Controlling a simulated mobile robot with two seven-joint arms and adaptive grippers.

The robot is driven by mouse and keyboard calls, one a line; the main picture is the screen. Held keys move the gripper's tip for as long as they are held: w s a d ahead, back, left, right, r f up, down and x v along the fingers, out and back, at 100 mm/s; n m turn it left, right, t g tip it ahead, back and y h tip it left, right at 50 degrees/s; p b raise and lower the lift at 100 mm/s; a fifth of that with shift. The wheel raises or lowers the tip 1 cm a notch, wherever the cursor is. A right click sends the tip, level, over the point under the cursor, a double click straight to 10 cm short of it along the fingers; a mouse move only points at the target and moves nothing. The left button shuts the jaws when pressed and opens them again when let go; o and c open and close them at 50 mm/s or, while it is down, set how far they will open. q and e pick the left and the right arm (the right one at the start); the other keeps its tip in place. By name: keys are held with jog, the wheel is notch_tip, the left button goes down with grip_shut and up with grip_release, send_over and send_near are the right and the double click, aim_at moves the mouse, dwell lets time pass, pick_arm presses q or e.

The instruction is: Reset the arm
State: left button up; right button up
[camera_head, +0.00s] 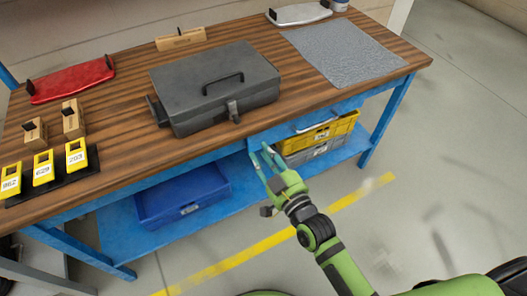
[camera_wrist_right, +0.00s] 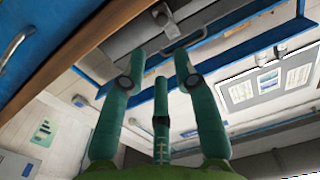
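My right gripper (camera_head: 263,156) is in front of the workbench's front edge, beside the drawer front. Its green fingers are spread apart and nothing shows between them. In the right wrist view the gripper (camera_wrist_right: 160,64) shows its three fingers apart and empty. My right arm comes in from the lower right of the head view. My left gripper is not in view.
The wooden-topped workbench (camera_head: 120,105) carries a closed dark grey toolbox (camera_head: 215,85), a red tray (camera_head: 72,80), yellow numbered tags (camera_head: 43,167) and a grey mat (camera_head: 343,52). Below are a blue bin (camera_head: 183,193) and a yellow crate (camera_head: 322,134). The floor at right is clear.

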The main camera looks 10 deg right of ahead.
jog(key=shift+f, duration=0.1)
jog(key=s+d+f+g+h, duration=0.1)
jog(key=s+d+f+g, duration=0.2)
jog(key=f, duration=0.8)
jog(key=s+d+f+g+h+p, duration=0.1)
jog(key=s+d+f+g+h, duration=0.15)
jog(key=s+f, duration=0.55)
jog(key=s+d+f+g, duration=0.1)
jog(key=s+f+g, duration=0.15)
jog(key=f, duration=1.05)
jog(key=s+d+f+g+h, duration=0.1)
jog(key=s+f, duration=0.3)
jog(key=s, duration=0.4)
jog(key=s+d+f+m+g, duration=0.1)
jog(key=s+d+f+g, duration=0.3)
jog(key=s, duration=0.5)
jog(key=s+d+f+g+h, duration=0.1)
jog(key=s+d+f+g, duration=0.2)
jog(key=s, duration=0.6)
jog(key=shift+d+f+m+h+p, duration=0.15)
jog(key=shift+f+m+h+p, duration=0.25)
jog(key=shift+f, duration=0.45)
